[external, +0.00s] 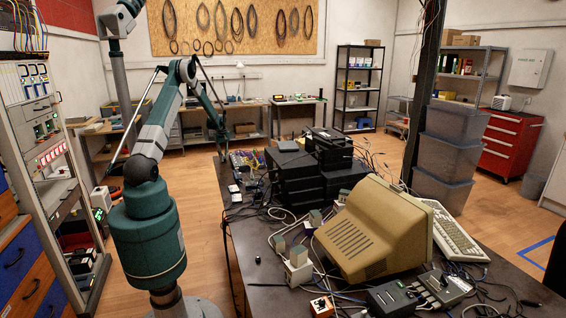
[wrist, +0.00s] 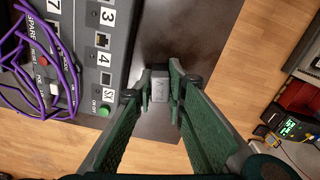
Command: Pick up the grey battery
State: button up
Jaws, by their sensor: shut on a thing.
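The grey battery (wrist: 160,88) is a small pale grey block in the wrist view, between my fingertips. My gripper (wrist: 160,84) is shut on it, with one green finger on each side. It is over or near the dark table's edge; I cannot tell whether the battery touches the table top. In the external view my gripper (external: 222,150) hangs at the far left end of the table. The battery is too small to make out there.
In the wrist view a grey panel (wrist: 104,45) with numbered ports and purple cables (wrist: 68,60) lies close on the left. The dark table (external: 262,272) also holds stacked black boxes (external: 300,183), a beige monitor (external: 365,232) and loose cables. Open wooden floor lies beyond its edge.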

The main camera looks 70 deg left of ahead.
jog(key=shift+r, duration=0.1)
jog(key=shift+r+p, duration=0.45)
jog(key=shift+r, duration=4.5)
